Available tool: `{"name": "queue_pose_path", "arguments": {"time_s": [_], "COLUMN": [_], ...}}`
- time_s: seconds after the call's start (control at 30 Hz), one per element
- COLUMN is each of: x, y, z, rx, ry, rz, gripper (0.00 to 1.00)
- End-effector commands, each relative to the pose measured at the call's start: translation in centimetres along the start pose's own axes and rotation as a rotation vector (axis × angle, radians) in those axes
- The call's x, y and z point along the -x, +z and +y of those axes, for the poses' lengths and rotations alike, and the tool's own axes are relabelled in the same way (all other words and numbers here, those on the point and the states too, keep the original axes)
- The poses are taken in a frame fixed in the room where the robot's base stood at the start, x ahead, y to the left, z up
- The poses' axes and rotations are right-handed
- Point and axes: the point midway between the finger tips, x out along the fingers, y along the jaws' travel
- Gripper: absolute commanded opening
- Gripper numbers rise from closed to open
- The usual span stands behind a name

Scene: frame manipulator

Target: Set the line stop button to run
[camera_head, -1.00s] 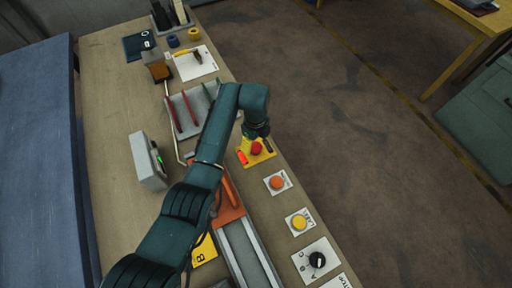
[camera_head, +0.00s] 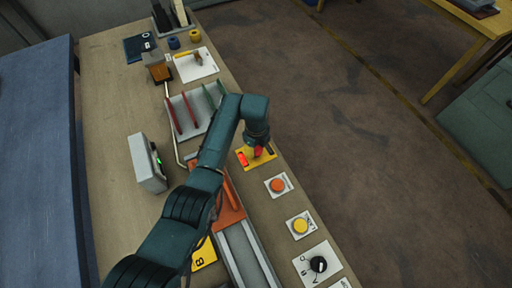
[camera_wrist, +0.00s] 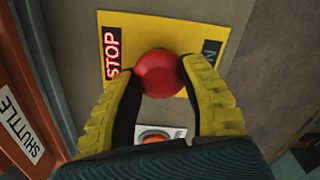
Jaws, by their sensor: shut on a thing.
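The line stop button is a red mushroom knob (camera_wrist: 158,73) on a yellow plate (camera_wrist: 160,27) with a lit red STOP label (camera_wrist: 112,52) on its left. A dark label, partly covered, sits at the plate's right in the wrist view. My gripper (camera_wrist: 158,80) has its two yellow fingers on either side of the red knob, shut on it. In the head view the knob (camera_head: 258,150) is partly hidden under my gripper (camera_head: 257,143), and the plate (camera_head: 243,165) lies at the bench's right edge, with STOP still glowing red.
An orange button (camera_head: 277,185), a yellow button (camera_head: 300,226) and a black rotary knob (camera_head: 319,264) line the bench edge nearer me. An orange shuttle (camera_head: 229,207) on a rail lies left of them. A rack with coloured dividers (camera_head: 187,121) stands beyond.

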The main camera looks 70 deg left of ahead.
Motion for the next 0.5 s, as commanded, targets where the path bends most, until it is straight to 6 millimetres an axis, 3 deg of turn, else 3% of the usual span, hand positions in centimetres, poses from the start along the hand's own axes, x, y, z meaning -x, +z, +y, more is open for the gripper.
{"name": "queue_pose_path", "arguments": {"time_s": [0.17, 0.37, 0.5], "x": [0.0, 1.7, 1.5], "y": [0.0, 0.0, 0.0], "z": [0.1, 0.1, 0.1], "rx": [0.000, 0.000, 0.000], "ry": [0.002, 0.003, 0.002], "rz": [0.000, 0.001, 0.001], "gripper": [0.03, 0.00, 0.00]}}
